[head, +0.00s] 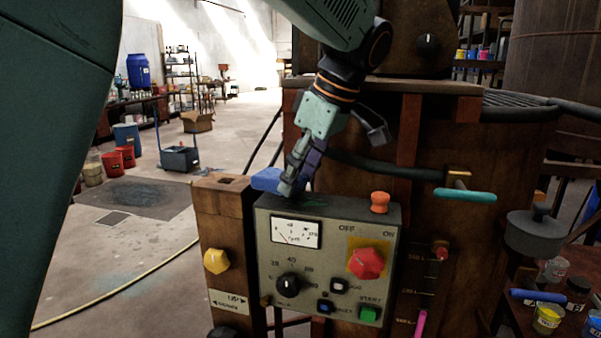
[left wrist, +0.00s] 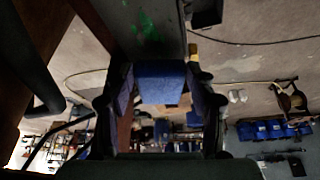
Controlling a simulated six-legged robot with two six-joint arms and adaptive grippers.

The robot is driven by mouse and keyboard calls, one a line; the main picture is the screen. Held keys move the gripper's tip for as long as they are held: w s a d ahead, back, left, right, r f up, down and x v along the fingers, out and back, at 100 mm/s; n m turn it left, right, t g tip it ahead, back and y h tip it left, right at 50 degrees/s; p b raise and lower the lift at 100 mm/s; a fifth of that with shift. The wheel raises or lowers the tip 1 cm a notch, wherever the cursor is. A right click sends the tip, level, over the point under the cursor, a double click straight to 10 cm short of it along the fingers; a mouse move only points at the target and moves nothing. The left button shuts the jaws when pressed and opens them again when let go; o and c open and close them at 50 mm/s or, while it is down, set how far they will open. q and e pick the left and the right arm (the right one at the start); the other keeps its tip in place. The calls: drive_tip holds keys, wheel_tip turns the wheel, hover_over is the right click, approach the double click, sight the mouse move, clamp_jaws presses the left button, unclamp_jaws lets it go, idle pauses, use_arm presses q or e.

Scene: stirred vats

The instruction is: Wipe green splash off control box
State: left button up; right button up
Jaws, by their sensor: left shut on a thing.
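The grey control box (head: 262,255) stands in front of the vat in the head view, with a meter, a red knob and small buttons. A dark green splash (head: 318,204) lies on its top face. It shows brighter green in the left wrist view (left wrist: 147,28). My left gripper (head: 290,184) reaches down over the box's top left rear edge. It is shut on a blue sponge-like block (head: 266,179), which also fills the space between the fingers in the left wrist view (left wrist: 160,82). I cannot tell whether the block touches the box. My right gripper is not in view.
An orange button (head: 379,202) stands up at the top right of the box. A teal-handled lever (head: 465,195) sticks out further right. A wooden post with a yellow knob (head: 216,261) stands left of the box. Paint jars (head: 547,318) are at lower right.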

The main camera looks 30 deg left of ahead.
use_arm(q)
drive_tip(key=shift+d+f, duration=0.2)
drive_tip(key=shift+f, duration=0.05)
drive_tip(key=shift+a+f, duration=0.15)
drive_tip(key=shift+f, duration=0.05)
drive_tip(key=shift+f+b, duration=0.3)
drive_tip(key=shift+b, duration=0.05)
drive_tip(key=shift+f, duration=0.25)
drive_tip(key=shift+w+d+r+p, duration=0.15)
drive_tip(key=shift+d+p, duration=0.4)
drive_tip(key=shift+d, duration=0.15)
drive_tip(key=shift+w+d+r+p, duration=0.1)
drive_tip(key=shift+w+d+p, duration=0.05)
drive_tip(key=shift+d+p, duration=0.45)
drive_tip(key=shift+w+d+f, duration=0.1)
drive_tip(key=shift+d, duration=0.4)
